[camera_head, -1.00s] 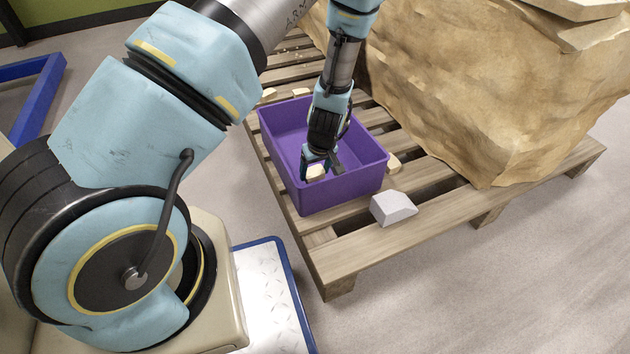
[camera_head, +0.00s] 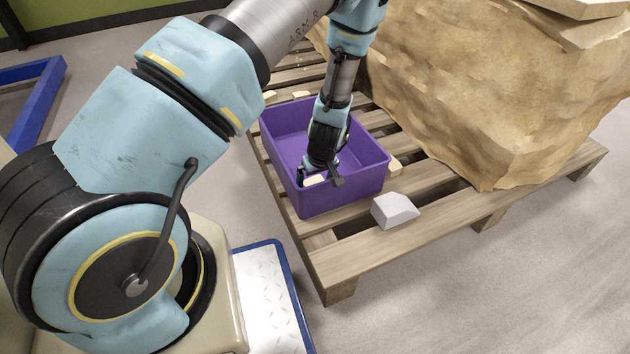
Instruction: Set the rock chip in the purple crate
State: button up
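The purple crate (camera_head: 350,186) stands upright on the wooden pallet, open at the top. My gripper (camera_head: 320,180) points down inside its near end, with its fingers spread apart. A pale cream rock chip (camera_head: 314,181) lies low between the fingers, just behind the crate's near rim. The rim hides the chip's lower part, so I cannot see what it rests on. A gap shows between the chip and the right finger.
A grey-white block (camera_head: 395,210) sits on the pallet (camera_head: 420,236) right of the crate. Small pale chips lie beside the crate (camera_head: 395,166) and behind it (camera_head: 270,97). A large tan boulder (camera_head: 480,100) fills the pallet's right side.

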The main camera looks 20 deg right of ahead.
jog(key=p+v, duration=0.6)
jog(key=v, duration=0.6)
jog(key=w+a+r+g+h, duration=0.1)
jog(key=w+a+r, duration=0.2)
jog(key=a+r, duration=1.25)
jog(key=s+a+r+m, duration=0.2)
jog(key=s+a+r, duration=0.3)
jog(key=a+r, duration=0.4)
jog(key=a, duration=0.3)
jog(key=shift+r+b, duration=0.3)
jog(key=shift+r, duration=0.05)
jog(key=shift+s+r, duration=0.1)
jog(key=shift+s, duration=0.05)
